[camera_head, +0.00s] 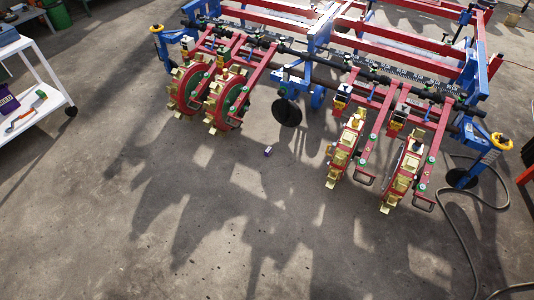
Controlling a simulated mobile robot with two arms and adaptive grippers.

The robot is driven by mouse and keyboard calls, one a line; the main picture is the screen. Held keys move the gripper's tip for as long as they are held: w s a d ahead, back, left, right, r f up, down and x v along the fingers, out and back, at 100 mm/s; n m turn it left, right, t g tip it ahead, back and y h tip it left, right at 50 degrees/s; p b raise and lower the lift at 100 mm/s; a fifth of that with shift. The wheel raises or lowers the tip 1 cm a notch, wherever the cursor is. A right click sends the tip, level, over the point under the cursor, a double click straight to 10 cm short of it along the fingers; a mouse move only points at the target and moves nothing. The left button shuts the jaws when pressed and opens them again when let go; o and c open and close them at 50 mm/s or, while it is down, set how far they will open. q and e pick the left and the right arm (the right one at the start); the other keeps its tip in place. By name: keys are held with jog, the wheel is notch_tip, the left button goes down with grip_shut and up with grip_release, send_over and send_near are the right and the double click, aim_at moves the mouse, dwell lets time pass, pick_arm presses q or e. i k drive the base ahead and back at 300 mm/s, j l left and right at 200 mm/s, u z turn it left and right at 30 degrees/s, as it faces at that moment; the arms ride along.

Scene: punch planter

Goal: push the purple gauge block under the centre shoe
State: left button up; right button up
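The small purple gauge block (268,152) lies on the concrete floor near the middle of the view, in front of the planter. It is too small to make out detail. A dark round part (288,111) stands at the floor under the middle of the planter's frame, just behind and to the right of the block. I cannot tell for sure that it is the centre shoe. The block and this dark part are clearly apart. Neither of my grippers is in view.
The red and blue planter (318,40) spans the back, with yellow-toothed wheels (225,104) on the left and more (402,176) on the right. A white trolley (38,112) stands at left. A cable (462,240) lies at right. The front floor is clear.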

aim_at(268, 151)
jog(key=i+j+z, duration=0.15)
jog(key=i+j, duration=0.35)
jog(key=i, duration=0.25)
jog(key=i+j+z, duration=0.15)
jog(key=i+j, duration=0.45)
jog(key=i, duration=0.15)
